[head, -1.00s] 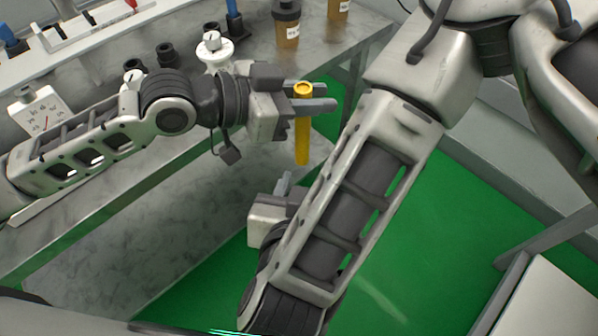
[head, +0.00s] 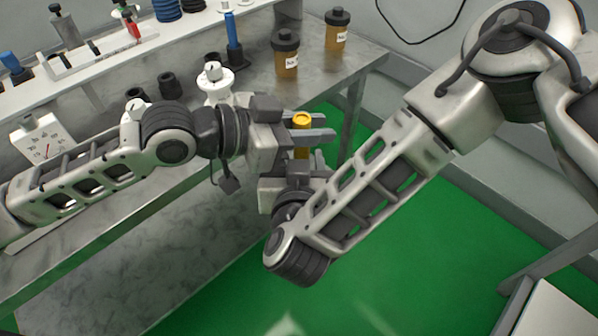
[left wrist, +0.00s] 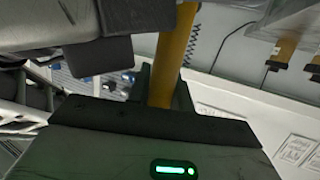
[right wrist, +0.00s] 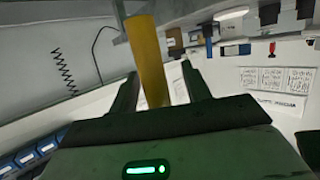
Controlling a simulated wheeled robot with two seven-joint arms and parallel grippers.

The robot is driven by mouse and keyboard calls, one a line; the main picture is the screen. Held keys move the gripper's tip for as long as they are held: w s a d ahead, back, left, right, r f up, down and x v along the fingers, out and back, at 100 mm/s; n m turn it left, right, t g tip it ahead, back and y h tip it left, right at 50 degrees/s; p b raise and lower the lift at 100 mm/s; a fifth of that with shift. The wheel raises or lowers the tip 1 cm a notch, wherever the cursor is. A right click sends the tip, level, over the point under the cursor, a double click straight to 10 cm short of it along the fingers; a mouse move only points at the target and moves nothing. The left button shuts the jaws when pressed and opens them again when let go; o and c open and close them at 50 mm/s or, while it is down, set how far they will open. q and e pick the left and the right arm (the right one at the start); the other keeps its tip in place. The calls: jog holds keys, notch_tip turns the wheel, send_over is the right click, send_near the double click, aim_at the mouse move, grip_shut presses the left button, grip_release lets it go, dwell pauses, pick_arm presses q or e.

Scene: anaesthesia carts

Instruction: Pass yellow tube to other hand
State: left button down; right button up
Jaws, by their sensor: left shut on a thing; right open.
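The yellow tube (head: 302,121) is upright, its top showing between the fingers of my left gripper (head: 318,128). My left gripper is shut on it, near its upper end. My right gripper (head: 310,178) is just below the left one, close to the lower part of the tube, which is mostly hidden in the head view. In the right wrist view the tube (right wrist: 148,60) runs down between the spread fingers of my open right gripper (right wrist: 160,88). In the left wrist view the tube (left wrist: 174,55) sits between the left fingers, with dark parts of my right gripper close at upper left.
The metal bench (head: 190,125) lies behind and left, with two brown bottles (head: 286,55) (head: 336,30), a white knobbed device (head: 214,82), a dial gauge (head: 42,142) and a rack. Green floor (head: 390,240) is open below and right.

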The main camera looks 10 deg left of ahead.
jog(key=shift+w+f, duration=0.1)
jog(key=shift+w, duration=0.25)
grip_shut()
pick_arm(q)
jog(key=c, duration=1.2)
grip_release()
jog(key=shift+o, duration=0.2)
